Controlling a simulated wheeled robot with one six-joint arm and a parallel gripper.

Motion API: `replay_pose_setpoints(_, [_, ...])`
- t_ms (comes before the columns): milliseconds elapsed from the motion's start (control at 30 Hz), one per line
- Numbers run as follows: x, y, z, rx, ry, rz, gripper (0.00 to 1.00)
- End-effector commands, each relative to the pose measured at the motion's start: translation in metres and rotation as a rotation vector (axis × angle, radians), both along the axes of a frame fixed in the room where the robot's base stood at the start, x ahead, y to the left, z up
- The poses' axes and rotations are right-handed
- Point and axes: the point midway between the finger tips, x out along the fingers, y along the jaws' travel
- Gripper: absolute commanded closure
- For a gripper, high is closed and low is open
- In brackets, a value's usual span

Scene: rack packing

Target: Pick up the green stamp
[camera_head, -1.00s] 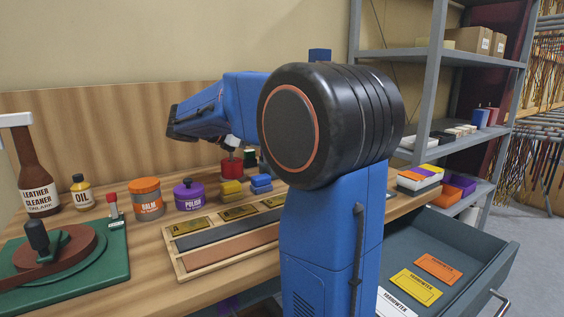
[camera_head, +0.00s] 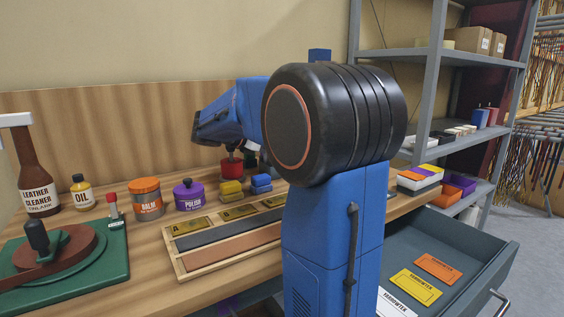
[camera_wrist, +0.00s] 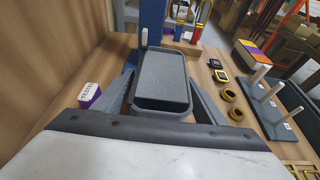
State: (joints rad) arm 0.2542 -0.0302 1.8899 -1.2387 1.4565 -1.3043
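I cannot make out the green stamp for certain. A small dark green shape (camera_head: 250,159) shows beside a red pot (camera_head: 232,166) at the back of the bench in the head view, partly behind my arm. My gripper (camera_wrist: 159,73) shows in the wrist view with its two grey fingers spread apart. Between and beyond them is a dark grey tray or block (camera_wrist: 160,82) with a lighter flat top. I cannot tell whether the fingers touch it. No green stamp is clear in the wrist view. In the head view the fingertips are hidden.
An open drawer (camera_head: 470,282) is at right. A pale peg (camera_wrist: 144,37) rises behind the grey block.

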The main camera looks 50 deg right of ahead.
Motion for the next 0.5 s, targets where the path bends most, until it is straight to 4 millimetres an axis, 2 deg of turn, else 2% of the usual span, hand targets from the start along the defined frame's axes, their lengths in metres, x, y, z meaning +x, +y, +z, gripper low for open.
replay_pose_setpoints(33, [0.0000,0.0001,0.0000,0.000,0.000,0.000,0.48])
replay_pose_setpoints(100, [0.0000,0.0002,0.0001,0.000,0.000,0.000,0.65])
replay_pose_setpoints(167, [0.0000,0.0002,0.0001,0.000,0.000,0.000,0.77])
replay_pose_setpoints(500, [0.0002,0.0002,0.0052,-0.001,-0.002,0.000,0.77])
